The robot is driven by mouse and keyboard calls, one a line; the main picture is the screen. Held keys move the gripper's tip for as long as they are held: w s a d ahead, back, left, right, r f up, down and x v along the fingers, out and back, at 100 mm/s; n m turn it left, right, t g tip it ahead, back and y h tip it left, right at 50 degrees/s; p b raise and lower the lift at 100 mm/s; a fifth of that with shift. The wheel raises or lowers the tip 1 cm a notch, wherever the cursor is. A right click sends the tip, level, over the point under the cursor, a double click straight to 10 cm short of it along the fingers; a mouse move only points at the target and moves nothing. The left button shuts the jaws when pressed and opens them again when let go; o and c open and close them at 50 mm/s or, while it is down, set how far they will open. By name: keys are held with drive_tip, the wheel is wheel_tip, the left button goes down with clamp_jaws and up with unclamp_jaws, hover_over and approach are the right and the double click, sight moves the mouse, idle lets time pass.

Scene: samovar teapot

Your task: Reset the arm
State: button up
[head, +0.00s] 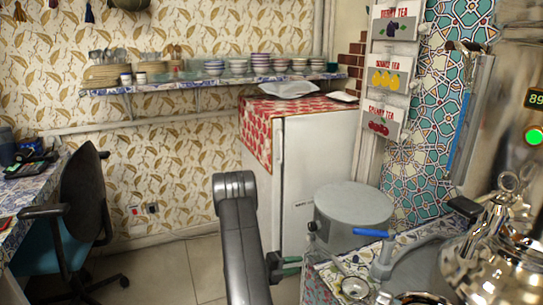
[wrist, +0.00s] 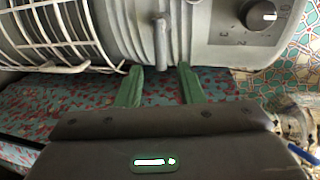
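My arm (head: 238,225) rises in the middle of the head view. My gripper (head: 289,266) shows only in part there, as green fingers beside the counter and below the grey cylindrical tank (head: 353,205). In the wrist view my gripper (wrist: 159,84) has its two green fingers apart, with nothing between them. A grey appliance (wrist: 215,20) stands just beyond the fingertips, with a short upright grey lever (wrist: 161,40) in line with the gap. I cannot tell whether the fingertips touch the appliance.
A dial (wrist: 266,17) and a white wire rack (wrist: 60,35) are close by in the wrist view. A chair (head: 80,215) is at left, with open floor (head: 165,270) between.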

sight(313, 260)
drive_tip(key=x, duration=0.8)
drive_tip(key=shift+d+b, duration=0.15)
drive_tip(key=shift+b, duration=0.15)
drive_tip(key=p+v, duration=0.1)
drive_tip(key=v, duration=1.3)
drive_tip(key=b+x, duration=0.1)
drive_tip(key=x, duration=1.3)
drive_tip(key=shift+d+f, duration=0.15)
drive_tip(key=shift+f, duration=0.05)
drive_tip(key=shift+f+m+t+b, duration=0.3)
drive_tip(key=shift+m+b, duration=0.6)
drive_tip(key=shift+m, duration=0.1)
